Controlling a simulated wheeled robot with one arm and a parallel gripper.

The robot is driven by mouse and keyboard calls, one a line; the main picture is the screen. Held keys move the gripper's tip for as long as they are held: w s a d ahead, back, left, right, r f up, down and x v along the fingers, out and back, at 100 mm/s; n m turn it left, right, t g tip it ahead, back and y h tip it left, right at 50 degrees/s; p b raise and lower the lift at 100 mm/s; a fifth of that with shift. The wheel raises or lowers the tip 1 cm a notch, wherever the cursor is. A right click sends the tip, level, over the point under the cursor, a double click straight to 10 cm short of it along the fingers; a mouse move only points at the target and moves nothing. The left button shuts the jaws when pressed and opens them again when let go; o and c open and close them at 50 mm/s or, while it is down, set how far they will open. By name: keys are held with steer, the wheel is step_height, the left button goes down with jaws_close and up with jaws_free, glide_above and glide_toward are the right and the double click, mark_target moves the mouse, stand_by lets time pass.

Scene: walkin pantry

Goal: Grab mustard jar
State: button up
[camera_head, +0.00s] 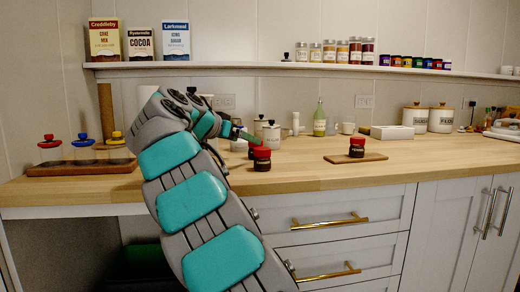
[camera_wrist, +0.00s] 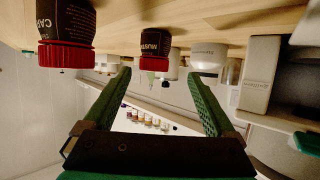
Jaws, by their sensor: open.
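In the wrist view, which is upside down, the mustard jar (camera_wrist: 155,43) is dark with a red lid and a label starting "MUST". It appears in the gap between my gripper's two green fingers (camera_wrist: 158,95), beyond their tips. My gripper is open and empty. A similar jar (camera_wrist: 66,38) with a label starting "CA" looms larger to the left, outside the fingers. In the head view, one red-lidded jar (camera_head: 262,158) stands just by my gripper (camera_head: 243,134), and another red-lidded jar (camera_head: 357,147) stands on a small wooden board. Their labels are too small there to tell apart.
White canisters (camera_head: 271,137) and a green bottle (camera_head: 319,118) stand behind on the counter. A wooden rack (camera_head: 85,168) with several lidded jars is at left. A shelf (camera_head: 230,66) with spices runs along the wall. The front right counter is clear.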

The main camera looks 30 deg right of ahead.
steer(key=x, duration=0.2)
steer(key=s+x, duration=0.1)
steer(key=x, duration=0.2)
steer(key=shift+w+d+f+p, duration=0.1)
steer(key=shift+d+f+p, duration=0.2)
steer(key=shift+d, duration=0.1)
steer(key=shift+w+d+f, duration=0.15)
steer(key=shift+w+d, duration=0.1)
steer(key=shift+c, duration=0.3)
steer(key=c, duration=1.4)
